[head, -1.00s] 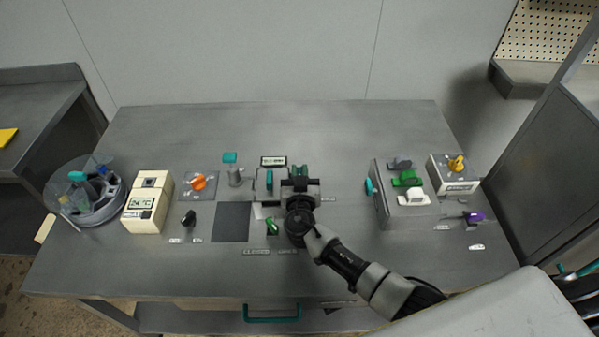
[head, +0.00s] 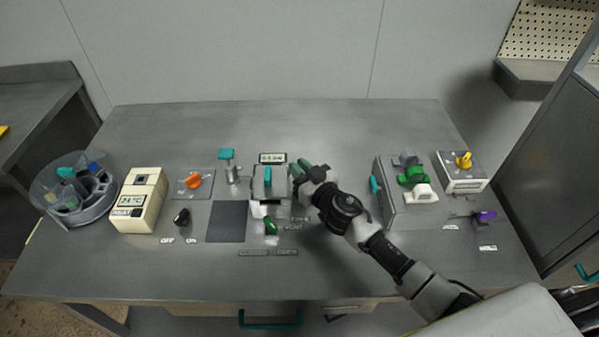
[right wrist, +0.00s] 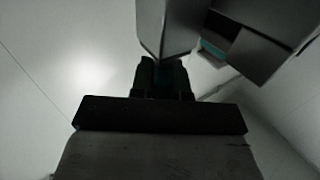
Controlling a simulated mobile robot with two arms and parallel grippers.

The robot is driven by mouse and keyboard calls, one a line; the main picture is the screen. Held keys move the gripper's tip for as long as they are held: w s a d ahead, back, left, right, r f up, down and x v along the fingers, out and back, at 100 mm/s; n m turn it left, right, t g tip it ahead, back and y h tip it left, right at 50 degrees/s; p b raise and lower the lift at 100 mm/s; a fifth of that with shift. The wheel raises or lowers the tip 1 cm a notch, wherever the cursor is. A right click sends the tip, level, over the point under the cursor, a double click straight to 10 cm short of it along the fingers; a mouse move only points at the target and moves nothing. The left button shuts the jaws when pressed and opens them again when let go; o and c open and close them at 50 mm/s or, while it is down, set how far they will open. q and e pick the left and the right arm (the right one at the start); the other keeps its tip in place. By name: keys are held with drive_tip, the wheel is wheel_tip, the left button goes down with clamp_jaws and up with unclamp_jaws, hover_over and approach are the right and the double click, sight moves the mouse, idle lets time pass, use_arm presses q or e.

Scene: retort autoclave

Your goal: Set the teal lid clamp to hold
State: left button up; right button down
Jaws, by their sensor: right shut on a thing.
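My right gripper (head: 302,166) reaches in from the lower right in the head view. Its dark green fingers are at the right end of the grey central unit (head: 281,188). They are shut on a narrow teal part, which I take to be the lid clamp; the fingers mostly hide it. Any hold marking is unreadable. A separate upright teal lever (head: 268,176) stands on the unit's front. My left gripper is not in view.
A teal-topped post (head: 227,156) stands left of the unit, and a green knob (head: 270,226) in front. A grey box (head: 400,212) with coloured handles stands at the right. A cream 24 °C meter (head: 137,205) is at the left. The back of the table is clear.

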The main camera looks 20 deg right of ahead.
drive_tip(key=n+g+y, duration=0.1)
drive_tip(key=n+y, duration=0.1)
drive_tip(key=n+g+y+p, duration=0.1)
drive_tip(key=y, duration=0.2)
drive_tip(key=shift+w+d+n+g, duration=0.1)
drive_tip(key=shift+n+g, duration=0.2)
drive_tip(key=shift+n, duration=0.1)
drive_tip(key=n+g+y, duration=0.1)
drive_tip(key=g+y, duration=0.1)
drive_tip(key=shift+n+y, duration=0.4)
drive_tip(key=shift+f+n+g+y+b, duration=0.15)
drive_tip(key=shift+n+g+y+b, duration=0.4)
drive_tip(key=shift+n+g+y, duration=0.35)
drive_tip(key=shift+n+g+y+b, duration=0.5)
drive_tip(key=shift+n+g+b, duration=0.2)
drive_tip(key=shift+g, duration=0.5)
drive_tip(key=shift+n+g+y+b, duration=0.8)
drive_tip(key=shift+n+g+b, duration=0.4)
drive_tip(key=shift+g, duration=0.5)
drive_tip(key=c, duration=1.1)
unclamp_jaws()
